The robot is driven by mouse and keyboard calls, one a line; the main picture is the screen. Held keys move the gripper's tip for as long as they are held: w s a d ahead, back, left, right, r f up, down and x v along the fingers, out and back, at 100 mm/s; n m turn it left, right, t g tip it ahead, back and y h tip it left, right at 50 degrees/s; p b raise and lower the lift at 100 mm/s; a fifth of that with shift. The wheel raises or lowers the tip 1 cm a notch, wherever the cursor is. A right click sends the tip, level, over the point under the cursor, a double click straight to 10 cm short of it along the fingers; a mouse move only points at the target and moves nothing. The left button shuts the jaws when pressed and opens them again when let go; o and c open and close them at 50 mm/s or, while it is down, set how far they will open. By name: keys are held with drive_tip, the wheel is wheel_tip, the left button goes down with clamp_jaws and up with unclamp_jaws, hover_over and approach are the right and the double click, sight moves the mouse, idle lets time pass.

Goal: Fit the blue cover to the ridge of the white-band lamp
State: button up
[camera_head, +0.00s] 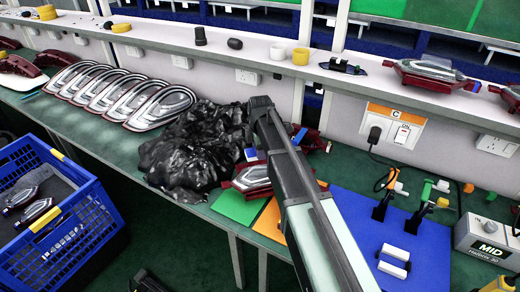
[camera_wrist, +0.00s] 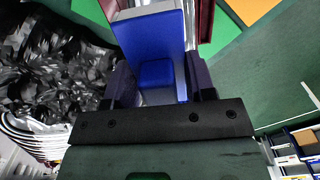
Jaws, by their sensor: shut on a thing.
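In the wrist view, my gripper (camera_wrist: 152,84) is shut on the blue cover (camera_wrist: 162,34), a blue block with pale grey parts beside it. Both dark fingers stand at its sides. A dark red edge (camera_wrist: 206,20), perhaps a lamp's, shows just beyond it; I cannot tell whether they touch. In the head view, a red lamp with a pale band (camera_head: 252,178) lies on the bench, partly behind my arm. I cannot tell for sure that it is the white-band lamp.
A crumpled black plastic bag (camera_head: 195,150) lies left of the lamp. Green (camera_head: 236,207) and blue (camera_head: 420,245) mats lie on the bench. Black stands (camera_head: 420,215) and a grey MID box (camera_head: 485,240) are at right. A blue crate (camera_head: 70,240) stands at front left.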

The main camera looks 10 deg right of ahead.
sight(260, 168)
drive_tip(key=shift+f+b, duration=2.3)
drive_tip(key=shift+f, duration=0.3)
drive_tip(key=shift+f+b, duration=1.4)
drive_tip(key=shift+r, duration=0.1)
drive_tip(key=o, duration=1)
wheel_tip(260, 168, up, 11)
drive_tip(key=p, duration=1.1)
